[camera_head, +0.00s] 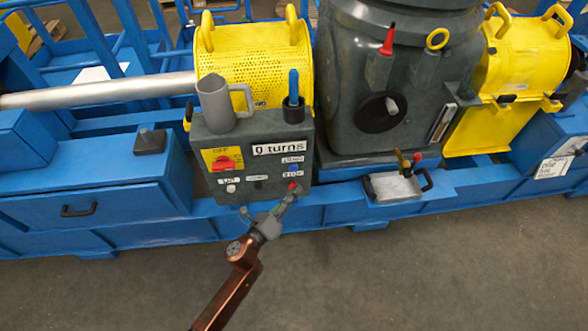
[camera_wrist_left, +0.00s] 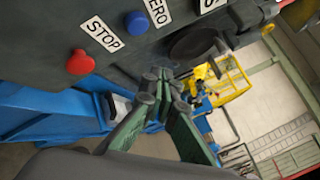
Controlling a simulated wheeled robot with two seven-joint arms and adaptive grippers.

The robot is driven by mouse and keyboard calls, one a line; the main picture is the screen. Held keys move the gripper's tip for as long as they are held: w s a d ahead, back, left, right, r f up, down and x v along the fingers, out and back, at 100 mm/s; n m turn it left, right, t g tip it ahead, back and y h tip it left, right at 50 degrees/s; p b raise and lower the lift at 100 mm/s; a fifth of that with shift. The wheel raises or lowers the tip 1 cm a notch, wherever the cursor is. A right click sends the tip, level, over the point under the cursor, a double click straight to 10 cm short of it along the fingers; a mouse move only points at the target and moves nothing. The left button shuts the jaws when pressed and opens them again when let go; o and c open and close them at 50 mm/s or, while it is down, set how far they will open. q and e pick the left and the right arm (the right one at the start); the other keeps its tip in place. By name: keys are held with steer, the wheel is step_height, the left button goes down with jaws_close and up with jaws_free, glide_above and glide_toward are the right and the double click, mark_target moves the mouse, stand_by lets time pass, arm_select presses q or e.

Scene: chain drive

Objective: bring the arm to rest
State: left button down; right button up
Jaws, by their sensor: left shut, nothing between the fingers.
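My left gripper (camera_head: 284,203) is shut and empty, just in front of the lower right part of the grey control box (camera_head: 204,135). Its fingertips are close below the red STOP button (camera_head: 293,186); I cannot tell from the head view whether they touch it. In the left wrist view the fingers (camera_wrist_left: 160,85) point toward the box's underside, and the red button (camera_wrist_left: 80,63) stands clear to their left. The blue button (camera_wrist_left: 137,22) is above. The display (camera_head: 278,148) reads "0 turns". My right gripper is not in view.
A grey mug (camera_head: 213,103) and a blue-handled tool (camera_head: 293,88) in a black holder stand on the box. A red switch (camera_head: 225,163) is on its front. The floor (camera_head: 400,270) in front is clear.

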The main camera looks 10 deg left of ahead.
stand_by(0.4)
